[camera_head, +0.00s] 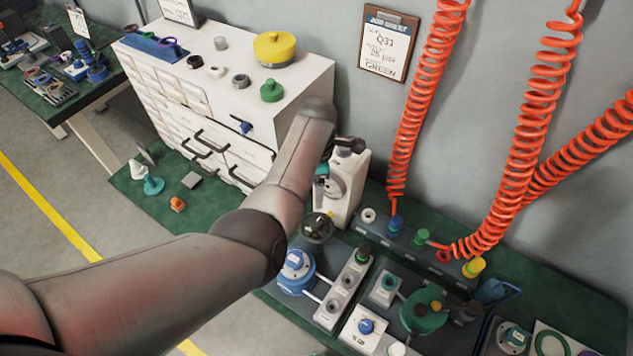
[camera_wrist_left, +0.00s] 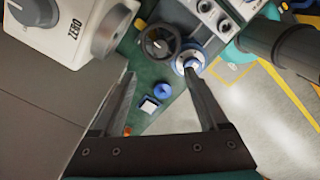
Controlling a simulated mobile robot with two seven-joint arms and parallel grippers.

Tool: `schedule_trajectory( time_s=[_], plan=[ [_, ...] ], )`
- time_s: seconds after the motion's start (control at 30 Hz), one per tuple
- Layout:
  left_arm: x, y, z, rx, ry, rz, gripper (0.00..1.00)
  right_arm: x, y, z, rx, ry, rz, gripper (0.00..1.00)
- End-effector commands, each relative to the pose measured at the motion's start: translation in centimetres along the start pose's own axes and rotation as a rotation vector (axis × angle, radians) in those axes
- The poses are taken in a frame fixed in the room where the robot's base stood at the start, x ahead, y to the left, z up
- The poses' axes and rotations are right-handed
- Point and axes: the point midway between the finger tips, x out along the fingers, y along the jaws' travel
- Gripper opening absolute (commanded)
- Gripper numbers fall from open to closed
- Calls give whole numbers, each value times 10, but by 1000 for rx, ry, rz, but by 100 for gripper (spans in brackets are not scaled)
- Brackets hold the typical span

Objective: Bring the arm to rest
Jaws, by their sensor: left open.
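My left arm (camera_head: 250,215) comes in from the left in the head view and reaches across the bench, its wrist end beside a white device (camera_head: 344,195). Its gripper is mostly hidden behind the arm there. In the left wrist view my left gripper (camera_wrist_left: 160,76) is open, with nothing between its fingers. A dark handwheel (camera_wrist_left: 160,41) and a blue round unit (camera_wrist_left: 189,61) lie beyond the fingertips. The white device marked ZERO (camera_wrist_left: 62,28) is at upper left. My right gripper is in neither view.
A white drawer cabinet (camera_head: 318,78) stands behind the arm, with a yellow round part (camera_head: 274,48) on top. Red coiled hoses (camera_head: 535,110) hang at the right. Test units, including a blue one (camera_head: 297,272), crowd the front bench. Small parts lie on the green mat (camera_head: 140,205).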

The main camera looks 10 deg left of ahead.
Motion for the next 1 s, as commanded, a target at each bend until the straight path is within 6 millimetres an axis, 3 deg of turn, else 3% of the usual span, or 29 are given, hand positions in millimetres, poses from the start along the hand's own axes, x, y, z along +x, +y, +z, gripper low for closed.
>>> schedule_trajectory(
  time_s=[0.63, 0.77, 1.0],
  plan=[
    [3, -2, -5, 23, 0, 2, 76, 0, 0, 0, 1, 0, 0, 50],
    [14, -10, -25, 125, -1, 20, 76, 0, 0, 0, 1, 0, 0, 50],
    [31, -45, -80, 486, 17, 88, 76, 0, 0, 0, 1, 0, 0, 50]
  ],
)
